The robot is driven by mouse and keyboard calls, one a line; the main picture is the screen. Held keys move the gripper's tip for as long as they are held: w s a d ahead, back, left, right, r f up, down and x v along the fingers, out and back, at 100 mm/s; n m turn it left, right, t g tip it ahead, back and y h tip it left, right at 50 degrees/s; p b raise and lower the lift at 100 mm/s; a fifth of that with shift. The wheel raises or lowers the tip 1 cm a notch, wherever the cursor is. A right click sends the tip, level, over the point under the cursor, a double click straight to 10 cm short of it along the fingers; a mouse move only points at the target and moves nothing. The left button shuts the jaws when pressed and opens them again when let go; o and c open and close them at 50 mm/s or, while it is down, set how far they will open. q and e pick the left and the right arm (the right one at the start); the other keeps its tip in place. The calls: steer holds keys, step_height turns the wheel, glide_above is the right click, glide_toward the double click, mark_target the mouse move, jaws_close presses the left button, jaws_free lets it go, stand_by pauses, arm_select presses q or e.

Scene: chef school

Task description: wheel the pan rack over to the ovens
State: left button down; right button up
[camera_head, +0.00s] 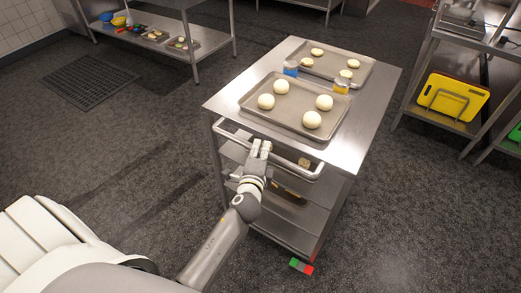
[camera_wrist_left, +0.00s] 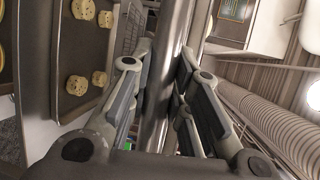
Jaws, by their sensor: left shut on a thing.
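The pan rack (camera_head: 372,100) is a steel trolley with a flat top, lower shelves and a tubular push handle (camera_head: 298,168) on its near side. On its top lie two trays with pale dough balls; the nearer tray (camera_head: 262,118) holds several. My left gripper (camera_head: 261,146) is at the middle of the handle. In the left wrist view its fingers close around the handle bar (camera_wrist_left: 158,100), one on each side. A red and green piece (camera_head: 301,266) shows at the rack's near foot. My right gripper is out of view. I cannot identify any oven here.
A steel table (camera_head: 186,57) with food trays and bowls on its lower shelf stands at the back left. A steel shelf unit (camera_head: 424,118) with yellow boards (camera_head: 453,97) is at the right. A floor grate (camera_head: 90,82) lies at the left. Dark floor left of the rack is clear.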

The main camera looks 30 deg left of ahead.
arm_select(q)
steer(key=c, duration=1.3)
jaws_free()
steer(key=v, duration=1.2)
steer(key=s+d+f+n+g+h, duration=0.2)
steer(key=s+f, duration=0.2)
steer(key=f, duration=0.7)
steer(key=s+d+f+n+g+h, duration=0.1)
steer(key=s+d+f+g, duration=0.2)
steer(key=f, duration=0.8)
steer(key=s+d+f+n+g+h, duration=0.15)
steer(key=s+f, duration=0.35)
steer(key=f, duration=0.6)
steer(key=s+a+f+n+g, duration=0.2)
steer(key=s+f, duration=0.3)
steer(key=s, duration=0.3)
steer(key=s+a+f+n+g, duration=0.2)
steer(key=s+f, duration=0.3)
steer(key=s, duration=0.3)
steer(key=s+a+f+n+g, duration=0.2)
steer(key=s+f+n+g, duration=0.1)
steer(key=s, duration=0.6)
step_height(320, 180, down, 3)
steer(key=shift+a+r+n+g+h, duration=0.15)
steer(key=shift+n+g+h, duration=0.15)
steer(key=shift+n, duration=0.35)
